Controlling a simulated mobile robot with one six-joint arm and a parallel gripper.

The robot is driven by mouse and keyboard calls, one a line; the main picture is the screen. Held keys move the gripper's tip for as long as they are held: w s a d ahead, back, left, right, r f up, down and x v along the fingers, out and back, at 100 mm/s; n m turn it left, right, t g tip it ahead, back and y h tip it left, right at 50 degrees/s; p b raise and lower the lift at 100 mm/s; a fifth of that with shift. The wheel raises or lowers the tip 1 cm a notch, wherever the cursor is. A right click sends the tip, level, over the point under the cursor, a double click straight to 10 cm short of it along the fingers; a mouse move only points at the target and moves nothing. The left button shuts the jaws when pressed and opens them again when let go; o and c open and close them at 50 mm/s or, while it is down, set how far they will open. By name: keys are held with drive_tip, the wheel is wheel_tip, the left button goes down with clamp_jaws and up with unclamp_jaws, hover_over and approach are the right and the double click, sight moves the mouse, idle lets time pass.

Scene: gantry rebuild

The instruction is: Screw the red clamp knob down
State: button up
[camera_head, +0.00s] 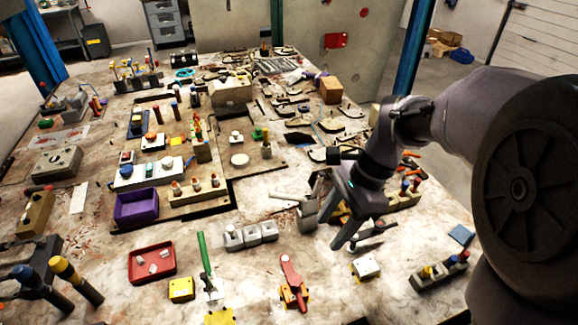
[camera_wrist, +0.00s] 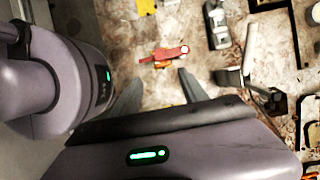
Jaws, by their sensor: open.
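A red clamp part (camera_head: 289,270) stands on an orange base (camera_head: 294,295) near the front middle of the table in the head view. It also shows in the wrist view (camera_wrist: 163,54), just past the fingertips. Its round knob end is small, and I cannot tell how far down it sits. My gripper (camera_head: 330,234) is open and empty above the table, up and right of the red clamp in the head view. In the wrist view the two fingers of my gripper (camera_wrist: 157,84) are spread, with bare tabletop between them.
A green-handled clamp (camera_head: 206,268) and a red tray (camera_head: 152,262) stand left of the red clamp. Grey blocks (camera_head: 250,235) lie behind it. A white block with a yellow part (camera_head: 365,267) is to its right. The table between is clear.

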sight(295, 279)
drive_tip(key=b+x, duration=0.7)
drive_tip(key=x, duration=1)
drive_tip(key=shift+a+f, duration=0.2)
drive_tip(key=shift+f, duration=0.1)
clamp_jaws()
drive_tip(key=m, duration=0.2)
drive_tip(key=m+t+b, duration=0.1)
drive_tip(key=m, duration=0.1)
drive_tip(key=shift+s+m+t, duration=0.25)
drive_tip(key=shift+m+t, duration=0.05)
unclamp_jaws()
drive_tip(key=w+p+v, duration=0.1)
drive_tip(key=p+v, duration=0.7)
drive_tip(key=v, duration=0.9)
drive_tip(key=shift+s+d+r, duration=0.2)
drive_tip(key=shift+s+d, duration=0.1)
drive_tip(key=shift+s, duration=0.2)
